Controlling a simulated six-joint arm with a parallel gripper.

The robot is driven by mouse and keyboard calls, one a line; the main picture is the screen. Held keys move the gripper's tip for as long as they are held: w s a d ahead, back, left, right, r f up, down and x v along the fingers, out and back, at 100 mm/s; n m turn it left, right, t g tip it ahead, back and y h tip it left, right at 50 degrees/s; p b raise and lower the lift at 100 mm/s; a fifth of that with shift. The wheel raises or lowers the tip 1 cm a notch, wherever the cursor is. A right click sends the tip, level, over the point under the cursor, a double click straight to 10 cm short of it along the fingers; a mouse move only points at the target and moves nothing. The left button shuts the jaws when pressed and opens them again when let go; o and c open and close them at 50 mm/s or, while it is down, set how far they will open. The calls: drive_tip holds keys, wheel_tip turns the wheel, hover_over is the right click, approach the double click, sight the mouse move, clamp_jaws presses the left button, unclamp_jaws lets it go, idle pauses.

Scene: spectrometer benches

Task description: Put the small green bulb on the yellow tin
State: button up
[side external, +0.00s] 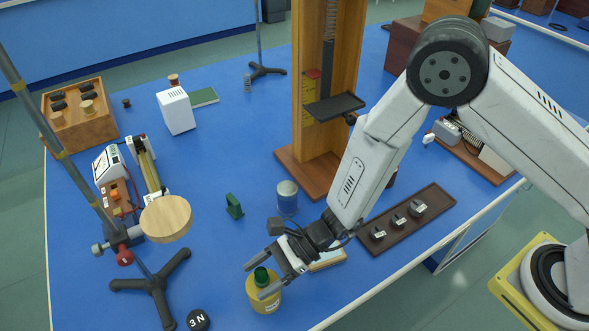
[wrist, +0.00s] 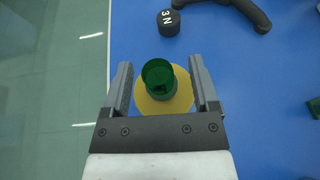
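The small green bulb (side external: 262,275) stands upright on top of the yellow tin (side external: 264,300) near the front edge of the bench. In the wrist view the green bulb (wrist: 157,73) shows over the round yellow top of the tin (wrist: 180,101), roughly at its middle. My gripper (side external: 254,282) is low over the tin with its fingers apart, one on each side of the bulb. In the wrist view there is a clear gap between the bulb and each finger. The lower part of the tin is partly hidden by a finger in the side view.
A black 3 N weight (side external: 198,320) and a black tripod foot (side external: 155,284) stand to the left. A blue-grey can (side external: 287,203) and a dark green piece (side external: 234,207) stand behind. A brown board (side external: 408,224) with several dark weights lies right. Blue bench is clear between.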

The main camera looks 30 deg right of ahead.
drive_tip(key=shift+r, duration=0.15)
drive_tip(key=v, duration=1.2)
drive_tip(key=shift+d, duration=0.1)
idle(0.6)
drive_tip(key=s+d+r+n+g+h, duration=0.25)
drive_tip(key=s+d+n+h, duration=0.35)
drive_tip(key=d+n, duration=0.35)
drive_tip(key=w+d+r+n+t+h, duration=0.1)
drive_tip(key=d+r+n+t+h, duration=0.1)
drive_tip(key=d, duration=0.5)
drive_tip(key=w+d+r+n+t+h, duration=0.2)
drive_tip(key=d+r+n+h, duration=0.1)
drive_tip(key=d+n+h, duration=0.2)
drive_tip(key=d+n, duration=0.2)
drive_tip(key=shift+d, duration=0.4)
